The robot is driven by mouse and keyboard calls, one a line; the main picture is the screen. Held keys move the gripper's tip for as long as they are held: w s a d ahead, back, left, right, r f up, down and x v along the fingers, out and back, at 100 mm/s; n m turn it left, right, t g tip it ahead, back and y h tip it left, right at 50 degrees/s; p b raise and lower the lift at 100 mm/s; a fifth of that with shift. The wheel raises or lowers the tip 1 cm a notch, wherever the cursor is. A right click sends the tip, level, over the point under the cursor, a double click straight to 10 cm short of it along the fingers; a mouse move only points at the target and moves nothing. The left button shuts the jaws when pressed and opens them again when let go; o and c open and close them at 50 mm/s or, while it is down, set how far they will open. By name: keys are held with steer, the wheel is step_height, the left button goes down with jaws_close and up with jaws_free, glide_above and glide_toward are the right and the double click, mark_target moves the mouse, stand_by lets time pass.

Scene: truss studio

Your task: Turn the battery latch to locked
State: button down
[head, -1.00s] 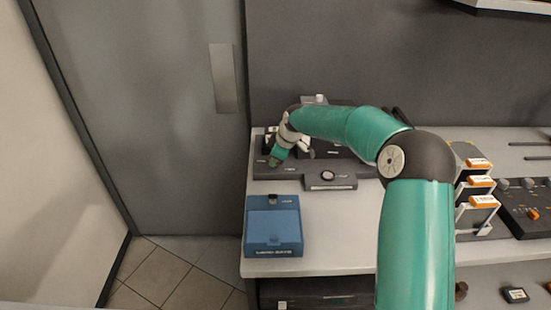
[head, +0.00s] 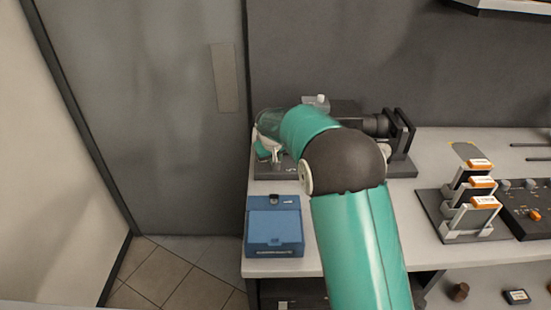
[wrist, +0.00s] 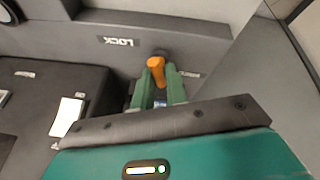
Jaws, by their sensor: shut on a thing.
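The battery latch shows in the wrist view as an orange lever (wrist: 156,66) on a dark pivot, set on the dark camera base (wrist: 215,45). My gripper (wrist: 161,84) has its green fingers closed around the orange lever. A white LOCK label (wrist: 118,41) is on the base just left of the lever; another small label right of the fingers is too small to read. In the head view the dark base (head: 275,173) lies at the back left of the table.
A blue case (head: 273,238) sits at the table's front left. A dark camera (head: 375,124) stands on the base behind my arm. A rack of orange-labelled batteries (head: 470,215) and a control panel (head: 530,207) are at right.

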steer(key=shift+w+r+m+h, duration=0.1)
steer(key=shift+m+h, duration=0.6)
steer(key=shift+m, duration=0.8)
steer(key=shift+g, duration=0.3)
steer(key=c, duration=1.4)
jaws_free()
steer(key=v, duration=1.3)
steer(key=shift+s+r, duration=0.25)
steer(key=shift+r, duration=0.05)
